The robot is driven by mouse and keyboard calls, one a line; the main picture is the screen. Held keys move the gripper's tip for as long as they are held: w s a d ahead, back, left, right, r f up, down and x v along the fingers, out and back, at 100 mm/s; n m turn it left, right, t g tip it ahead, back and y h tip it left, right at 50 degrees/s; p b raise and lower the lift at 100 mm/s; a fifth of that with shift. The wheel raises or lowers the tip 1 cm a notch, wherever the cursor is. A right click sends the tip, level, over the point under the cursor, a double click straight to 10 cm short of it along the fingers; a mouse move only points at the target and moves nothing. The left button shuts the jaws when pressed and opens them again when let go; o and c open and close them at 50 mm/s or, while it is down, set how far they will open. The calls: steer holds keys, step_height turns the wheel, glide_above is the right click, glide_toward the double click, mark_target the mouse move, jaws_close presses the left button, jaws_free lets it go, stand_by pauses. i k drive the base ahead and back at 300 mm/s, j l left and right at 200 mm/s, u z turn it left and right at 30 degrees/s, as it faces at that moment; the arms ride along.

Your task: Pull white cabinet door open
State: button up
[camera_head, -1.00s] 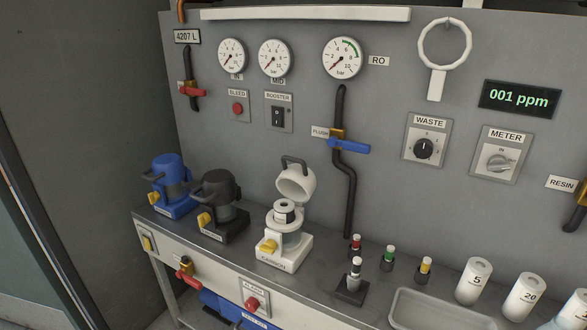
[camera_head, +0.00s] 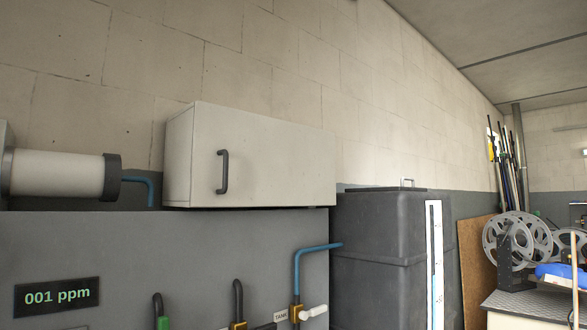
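The white cabinet (camera_head: 180,155) is mounted on the block wall above the grey panel, left of centre in the head view. Its white door (camera_head: 275,160) faces me and looks shut. A dark vertical bar handle (camera_head: 223,172) sits near the door's left edge. My gripper is not in the head view, and nothing touches the handle.
The grey panel (camera_head: 150,250) with a ppm display (camera_head: 57,297) and several valves runs below the cabinet. A white cylinder (camera_head: 60,173) lies to its left. A dark tank (camera_head: 375,250) stands to its right.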

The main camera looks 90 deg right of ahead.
mark_target(240, 159)
steer(key=z, duration=2.45)
